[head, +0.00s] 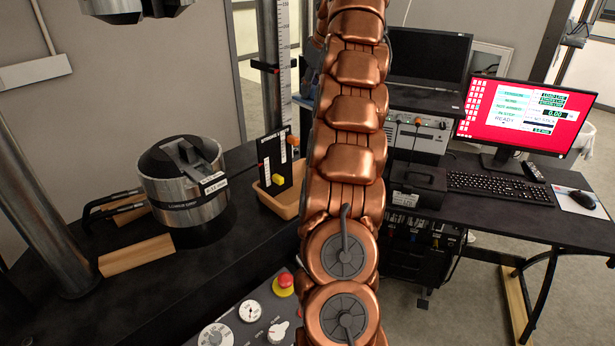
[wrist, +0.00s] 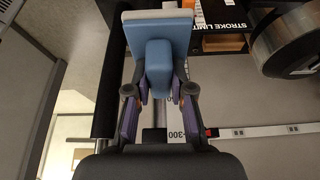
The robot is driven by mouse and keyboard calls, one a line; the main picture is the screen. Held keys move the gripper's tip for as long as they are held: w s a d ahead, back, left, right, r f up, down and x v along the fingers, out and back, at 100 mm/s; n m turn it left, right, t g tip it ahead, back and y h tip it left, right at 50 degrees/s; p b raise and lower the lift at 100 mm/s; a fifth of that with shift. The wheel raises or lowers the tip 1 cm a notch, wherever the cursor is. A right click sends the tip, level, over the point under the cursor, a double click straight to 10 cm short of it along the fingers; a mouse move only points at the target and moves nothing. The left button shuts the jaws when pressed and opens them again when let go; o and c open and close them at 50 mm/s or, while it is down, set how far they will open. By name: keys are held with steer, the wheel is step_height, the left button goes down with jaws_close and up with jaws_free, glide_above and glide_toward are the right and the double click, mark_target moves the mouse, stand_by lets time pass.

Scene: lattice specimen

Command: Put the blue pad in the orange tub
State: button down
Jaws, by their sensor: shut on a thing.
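The blue pad (wrist: 161,62) is in my gripper (wrist: 161,92) in the wrist view. The fingers are closed on both sides of its narrower block, and its wide flat part extends beyond the fingertips. The orange tub (head: 284,211) stands on the dark bench in the head view, left of my arm, which hides its right end. My gripper and the pad are mostly hidden behind my copper arm in the head view. I cannot tell the pad's height above the bench.
A silver cylinder (head: 184,190) stands left of the tub, with a wooden block (head: 136,255) near it. A black plate (head: 273,160) rises at the tub. A control panel with a red button (head: 285,281) is in front. A desk with a red monitor (head: 522,115) is right.

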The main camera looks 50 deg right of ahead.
steer(key=shift+s+f+b, duration=0.1)
steer(key=shift+f+b, duration=2.65)
steer(key=shift+f, duration=9.2)
steer(key=shift+f+b, duration=0.35)
steer(key=shift+f, duration=0.25)
steer(key=c, duration=1.3)
jaws_free()
